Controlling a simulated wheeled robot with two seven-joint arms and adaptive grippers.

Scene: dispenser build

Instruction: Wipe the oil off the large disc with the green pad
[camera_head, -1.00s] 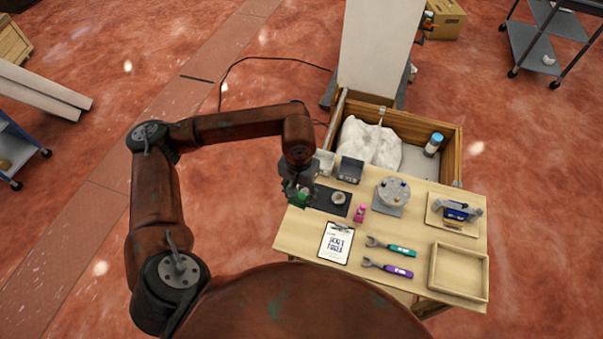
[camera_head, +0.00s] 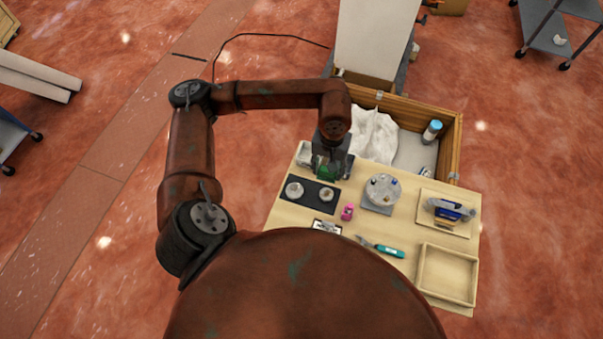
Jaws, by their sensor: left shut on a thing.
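My left gripper (camera_head: 329,170) is shut on the green pad (camera_head: 326,174) and holds it over the back edge of the table, just behind the dark mat (camera_head: 310,201). Two pale round discs lie on the mat. The left one (camera_head: 294,190) looks slightly bigger, and the other disc (camera_head: 326,194) lies to its right. The pad is apart from both discs in the picture. Whether oil is on either disc is too small to tell. My right gripper is not in view.
A grey round fixture (camera_head: 382,189) stands right of the mat, with a pink item (camera_head: 347,211) between.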

